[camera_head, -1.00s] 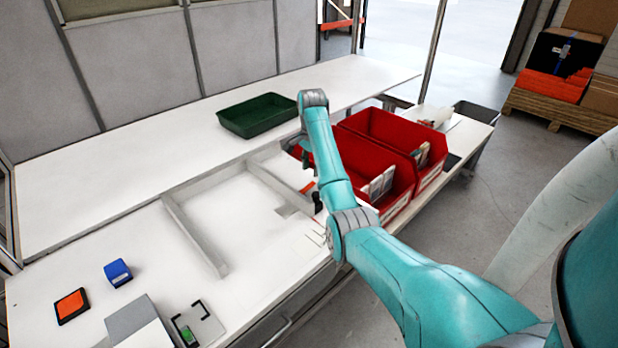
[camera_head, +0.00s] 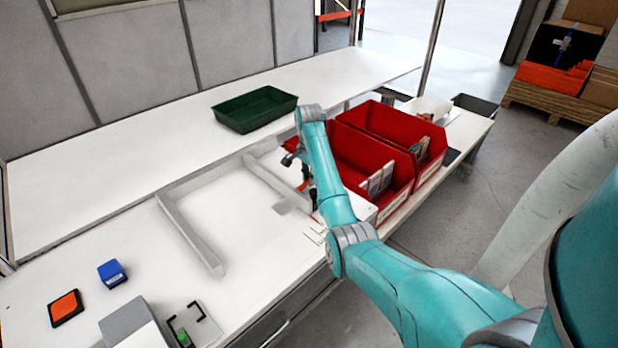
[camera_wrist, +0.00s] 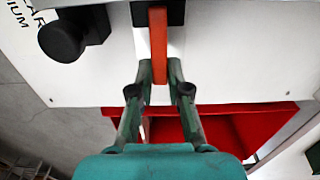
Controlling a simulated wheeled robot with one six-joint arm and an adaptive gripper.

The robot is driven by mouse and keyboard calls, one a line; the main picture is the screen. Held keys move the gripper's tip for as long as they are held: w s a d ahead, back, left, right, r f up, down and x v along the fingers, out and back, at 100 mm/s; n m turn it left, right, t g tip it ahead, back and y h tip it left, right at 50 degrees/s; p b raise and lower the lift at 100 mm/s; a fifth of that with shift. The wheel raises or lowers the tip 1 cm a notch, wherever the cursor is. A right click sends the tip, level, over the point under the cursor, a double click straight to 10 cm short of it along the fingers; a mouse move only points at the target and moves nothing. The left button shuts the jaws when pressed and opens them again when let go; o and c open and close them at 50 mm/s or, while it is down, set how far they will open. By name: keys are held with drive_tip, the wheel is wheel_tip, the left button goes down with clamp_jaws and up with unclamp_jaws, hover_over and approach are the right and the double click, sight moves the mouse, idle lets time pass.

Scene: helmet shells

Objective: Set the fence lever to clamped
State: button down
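The lever is an orange bar (camera_wrist: 158,45) in the wrist view, running down from a black mount on a white panel (camera_wrist: 235,50). My gripper (camera_wrist: 159,68) has its two green fingers on either side of the lever's lower part. The fingertips are close together, at about the lever's width, and appear to touch both its sides. In the head view my arm reaches down at the near side of the red bins, and my gripper there is small and partly hidden by the arm. The lever's set position cannot be read.
A black round knob (camera_wrist: 68,38) sits left of the lever. A red bin (camera_wrist: 240,128) lies beneath the panel in the wrist view. In the head view, red bins (camera_head: 400,128) stand right of my arm and a green tray (camera_head: 254,110) behind.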

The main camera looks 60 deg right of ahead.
drive_tip(key=shift+s+d+f+y, duration=0.1)
drive_tip(key=shift+d+f+y, duration=0.15)
drive_tip(key=shift+y, duration=0.25)
drive_tip(key=shift+f+t+y, duration=0.3)
drive_tip(key=shift+f+y, duration=0.05)
drive_tip(key=shift+y, duration=0.35)
drive_tip(key=c, duration=1.1)
unclamp_jaws()
drive_tip(key=shift+c, duration=0.2)
